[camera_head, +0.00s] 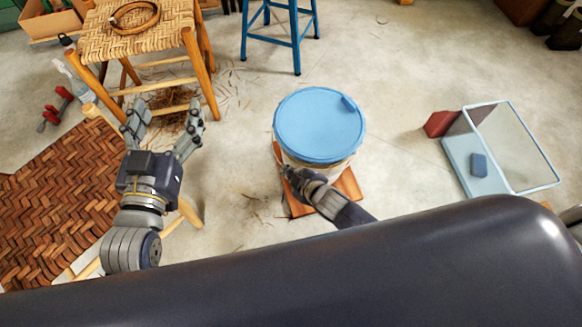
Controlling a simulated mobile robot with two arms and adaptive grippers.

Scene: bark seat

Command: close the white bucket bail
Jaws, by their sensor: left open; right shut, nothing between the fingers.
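The white bucket (301,163) stands upright on a reddish wooden board (348,187), with a blue lid (318,120) on top. Little of its white side shows below the lid. A thin line at the bucket's left edge may be part of the bail, but I cannot make out the bail clearly. My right gripper (285,170) is shut and empty, at the bucket's near left side. I cannot tell whether it touches the bucket or bail. My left gripper (165,114) is open and empty, well left of the bucket.
A woven stool (135,38) with a coil on it stands at the upper left, and a woven panel (60,195) lies below. A blue stool (283,25) stands behind the bucket. A framed clear-sided box (466,165) is at right. Concrete floor between is mostly free.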

